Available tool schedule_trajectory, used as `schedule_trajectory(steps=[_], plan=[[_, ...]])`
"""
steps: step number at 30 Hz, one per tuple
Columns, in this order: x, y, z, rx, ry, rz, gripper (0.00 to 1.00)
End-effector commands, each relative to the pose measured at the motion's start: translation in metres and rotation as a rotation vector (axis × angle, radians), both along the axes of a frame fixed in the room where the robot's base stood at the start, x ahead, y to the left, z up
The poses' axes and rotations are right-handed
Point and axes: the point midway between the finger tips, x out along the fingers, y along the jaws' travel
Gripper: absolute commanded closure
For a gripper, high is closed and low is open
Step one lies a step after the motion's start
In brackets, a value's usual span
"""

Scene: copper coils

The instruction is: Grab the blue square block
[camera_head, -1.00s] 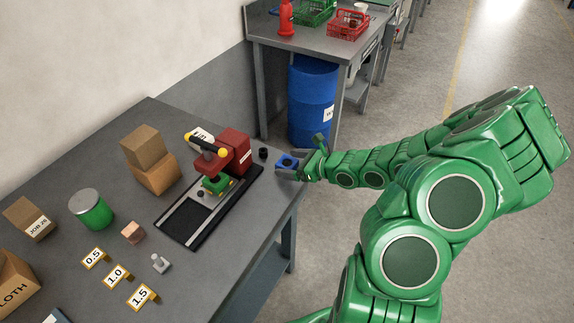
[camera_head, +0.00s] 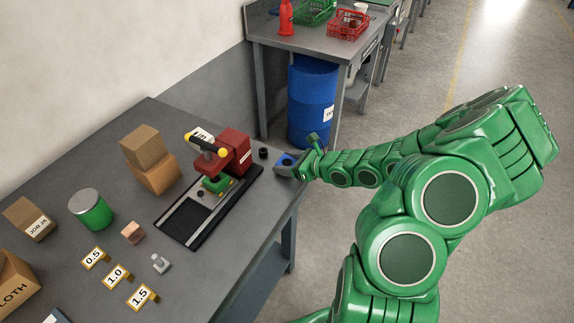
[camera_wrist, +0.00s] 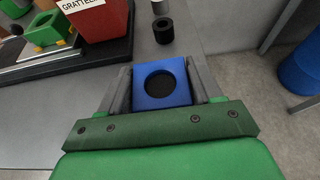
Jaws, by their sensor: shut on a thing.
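The blue square block (camera_head: 287,159) has a round dark hole in its top.
A red press (camera_head: 234,150) on a black base stands left of my gripper. A small black cylinder (camera_head: 263,153) stands close by, also seen in the wrist view (camera_wrist: 163,30). A blue barrel (camera_head: 312,100) stands on the floor behind. Number tags, boxes and a green can (camera_head: 91,210) lie farther left.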

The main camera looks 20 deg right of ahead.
Motion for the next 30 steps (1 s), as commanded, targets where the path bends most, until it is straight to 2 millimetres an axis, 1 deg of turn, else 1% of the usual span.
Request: schedule_trajectory(steps=[7, 11, 17, 24, 30], plan=[[0.000, 0.000, 0.001, 0.000, 0.000, 0.000, 0.76], [0.000, 0.000, 0.006, 0.000, -0.001, 0.000, 0.76], [0.001, 0.000, 0.025, -0.001, -0.005, 0.000, 0.76], [0.000, 0.000, 0.056, -0.003, -0.006, 0.001, 0.76], [0.000, 0.000, 0.077, -0.001, -0.003, 0.001, 0.76]])
